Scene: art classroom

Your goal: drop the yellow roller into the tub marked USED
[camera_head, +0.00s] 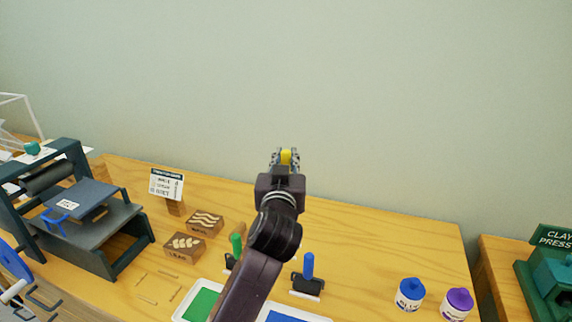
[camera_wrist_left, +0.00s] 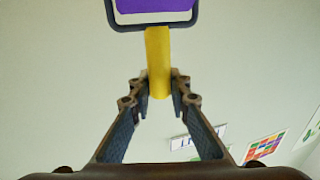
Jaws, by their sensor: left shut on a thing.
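My left gripper (camera_head: 285,158) is raised in front of the bare wall, above the back edge of the table. It is shut on the yellow roller (camera_head: 286,155), of which only a small yellow part shows in the head view. In the left wrist view the fingers (camera_wrist_left: 160,97) grip the lower end of the yellow handle (camera_wrist_left: 158,60). The dark frame and a purple roller head are at the top, cut off by the picture edge. The tub marked USED is not in view. My right gripper is not in view.
On the wooden table (camera_head: 360,245) stand a green-handled roller (camera_head: 237,246), a blue-handled roller (camera_head: 308,266), carved blocks (camera_head: 185,247) and a sign (camera_head: 166,185). A press (camera_head: 90,220) is at left; blue (camera_head: 410,294) and purple (camera_head: 457,304) lidded jars are at right. The table's back right is clear.

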